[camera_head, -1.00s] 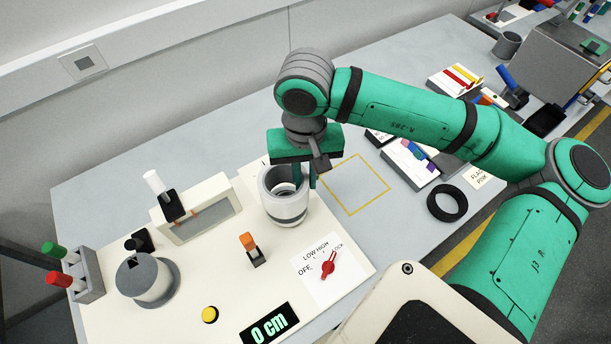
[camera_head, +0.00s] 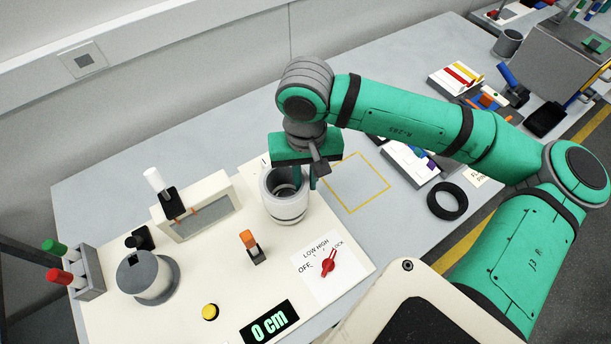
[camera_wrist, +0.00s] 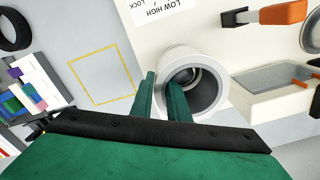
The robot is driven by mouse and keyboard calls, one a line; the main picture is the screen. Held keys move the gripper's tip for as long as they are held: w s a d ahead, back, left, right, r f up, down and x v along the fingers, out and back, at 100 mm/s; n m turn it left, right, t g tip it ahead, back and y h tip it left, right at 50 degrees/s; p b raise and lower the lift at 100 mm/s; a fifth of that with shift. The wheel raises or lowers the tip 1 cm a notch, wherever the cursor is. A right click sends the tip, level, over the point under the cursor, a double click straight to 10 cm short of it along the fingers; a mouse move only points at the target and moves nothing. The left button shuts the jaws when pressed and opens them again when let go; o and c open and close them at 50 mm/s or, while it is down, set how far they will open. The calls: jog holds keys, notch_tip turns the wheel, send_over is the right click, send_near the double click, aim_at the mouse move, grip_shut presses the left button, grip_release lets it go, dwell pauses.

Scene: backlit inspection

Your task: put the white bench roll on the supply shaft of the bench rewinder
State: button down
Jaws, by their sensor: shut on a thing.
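The white bench roll (camera_head: 287,206) is a short white cylinder with a grey band and a hollow core. It stands upright at the back right of the cream rewinder panel (camera_head: 205,290). My gripper (camera_head: 305,180) reaches down from above and is shut on the roll's wall. In the wrist view, one finger of my gripper (camera_wrist: 160,98) is inside the core and the other is outside the white roll (camera_wrist: 205,62). The supply shaft is not clearly visible; the roll's interior is partly hidden by a finger. A grey flanged hub (camera_head: 147,278) stands at the panel's left.
An orange-tipped lever (camera_head: 250,245), a red knob (camera_head: 328,264) and a yellow button (camera_head: 210,312) stand on the panel near the roll. A yellow-outlined square (camera_head: 355,184) on the bench is empty. A black ring (camera_head: 447,201) lies further right.

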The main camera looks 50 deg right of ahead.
jog(key=shift+f, duration=0.8)
jog(key=shift+r, duration=0.15)
jog(key=shift+d, duration=0.15)
dwell(0.8)
dwell(0.7)
dwell(0.6)
jog(key=c, duration=1.6)
grip_release()
notch_tip(320, 180, up, 11)
jog(key=shift+f, duration=0.1)
